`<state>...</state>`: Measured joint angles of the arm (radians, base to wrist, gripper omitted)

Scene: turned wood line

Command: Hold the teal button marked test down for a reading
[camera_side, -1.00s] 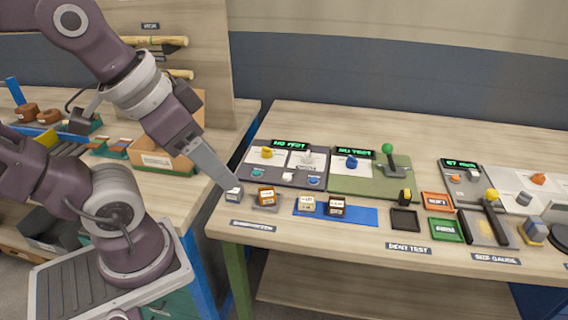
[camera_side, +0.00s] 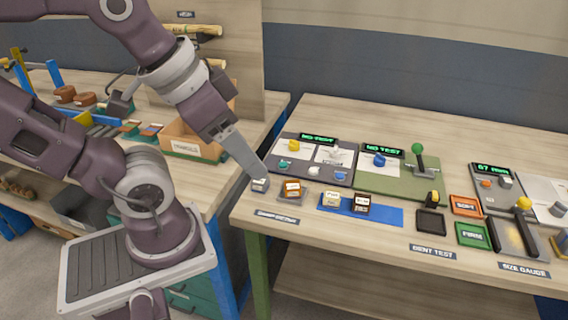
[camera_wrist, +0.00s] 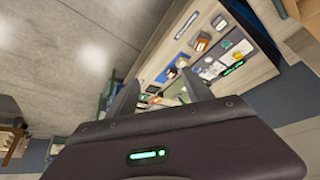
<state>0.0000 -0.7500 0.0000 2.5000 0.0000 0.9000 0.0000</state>
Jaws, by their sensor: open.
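A display (camera_side: 318,139) on the panel's back edge reads NO TEST. My gripper (camera_side: 262,178) is left of and in front of the teal button, apart from it. It is low over a small grey block (camera_side: 260,186); I cannot tell whether they touch. In the wrist view my gripper (camera_wrist: 160,92) has its fingers spread, with nothing visibly held.
An orange-brown block (camera_side: 292,188) stands just right of the grey one. Two more blocks are on a blue mat (camera_side: 385,213). A yellow knob (camera_side: 294,146) rises behind the teal button. A green panel (camera_side: 400,182) with a green-topped lever (camera_side: 418,150) lies right.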

